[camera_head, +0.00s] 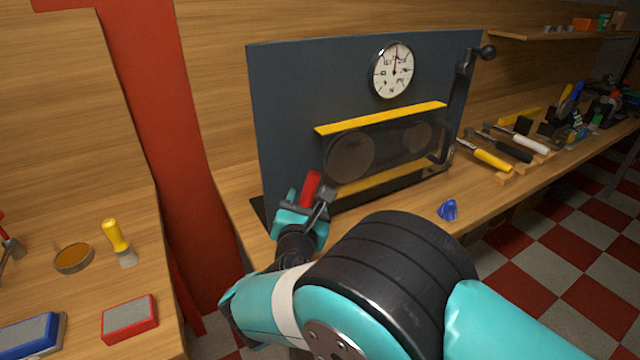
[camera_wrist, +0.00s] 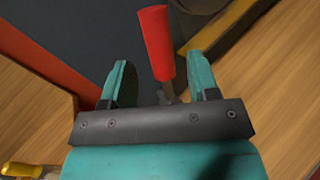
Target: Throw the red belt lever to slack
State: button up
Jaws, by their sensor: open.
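The red belt lever (camera_head: 310,187) stands at the lower left of a dark panel (camera_head: 285,110), in front of a belt housing with yellow guards. In the wrist view the red lever handle (camera_wrist: 156,43) rises tilted slightly left, and its thin metal shank runs down between my fingers. My gripper (camera_head: 312,212) is at the lever; in the wrist view its two teal fingers (camera_wrist: 160,82) are apart, one on each side of the lever. The lever is closer to the right finger. I cannot tell whether a finger touches it. The lever's pivot is hidden.
A yellow guard bar (camera_head: 380,118) and a dial gauge (camera_head: 393,70) are on the panel, with a crank (camera_head: 462,85) at its right edge. A blue object (camera_head: 447,210) lies on the bench front. Hand tools (camera_head: 490,155) lie to the right. A red post (camera_head: 150,120) stands left.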

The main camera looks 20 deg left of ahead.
aim_at(306, 198)
jog(key=shift+x, duration=1.45)
grip_shut()
